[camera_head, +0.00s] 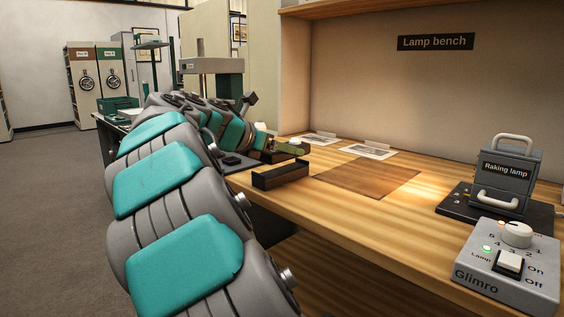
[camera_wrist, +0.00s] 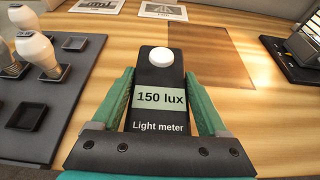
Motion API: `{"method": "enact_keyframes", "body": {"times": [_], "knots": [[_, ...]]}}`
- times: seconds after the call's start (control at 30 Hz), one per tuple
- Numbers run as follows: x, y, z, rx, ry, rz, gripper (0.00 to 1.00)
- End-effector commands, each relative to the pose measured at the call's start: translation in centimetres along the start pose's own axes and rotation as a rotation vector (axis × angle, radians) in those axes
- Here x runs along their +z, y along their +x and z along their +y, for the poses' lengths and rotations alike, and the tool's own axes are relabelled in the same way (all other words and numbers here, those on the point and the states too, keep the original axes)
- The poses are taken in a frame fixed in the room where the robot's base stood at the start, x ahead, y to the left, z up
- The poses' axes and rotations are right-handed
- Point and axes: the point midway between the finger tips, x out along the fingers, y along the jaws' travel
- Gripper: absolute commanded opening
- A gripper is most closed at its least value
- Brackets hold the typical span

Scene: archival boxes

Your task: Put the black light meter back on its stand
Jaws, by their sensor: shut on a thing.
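The black light meter (camera_wrist: 159,75) has a white dome and a pale display reading "150 lux". My gripper (camera_wrist: 159,92) is shut on it, with a green finger along each side. In the head view the meter (camera_head: 296,145) shows small at the end of my arm, with its dome up; my gripper (camera_head: 284,150) is partly hidden there. A low, dark, open holder (camera_head: 281,176), which looks like the stand, is on the bench near its front edge, a little nearer than the meter. It looks empty. I cannot make it out in the wrist view.
A grey tray (camera_wrist: 73,85) with white bulbs and empty sockets is left of my gripper. A brown mat (camera_head: 368,181) lies flat right of the holder. Picture cards (camera_head: 368,152) lie behind. The raking lamp (camera_head: 505,175) and grey control box (camera_head: 506,268) stand right.

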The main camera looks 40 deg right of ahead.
Motion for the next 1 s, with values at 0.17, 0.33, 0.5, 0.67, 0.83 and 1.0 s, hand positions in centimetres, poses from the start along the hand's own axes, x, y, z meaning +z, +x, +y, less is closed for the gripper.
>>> {"method": "enact_keyframes", "body": {"times": [0.17, 0.33, 0.5, 0.67, 0.83, 1.0], "knots": [[0.1, 0.7, 1.3, 0.0, 0.0, 0.0, 0.01], [-0.6, 1.1, 1.4, -0.002, -0.002, -0.001, 0.01], [-2.6, 1.9, 1.3, -0.005, 0.0, -0.001, 0.01], [-3.1, 2.1, 1.3, -0.002, 0.002, 0.0, 0.01], [-3.1, 2.1, 1.4, -0.002, 0.001, 0.0, 0.01], [-3.4, 2.2, 1.4, -0.001, 0.001, 0.0, 0.85]]}}
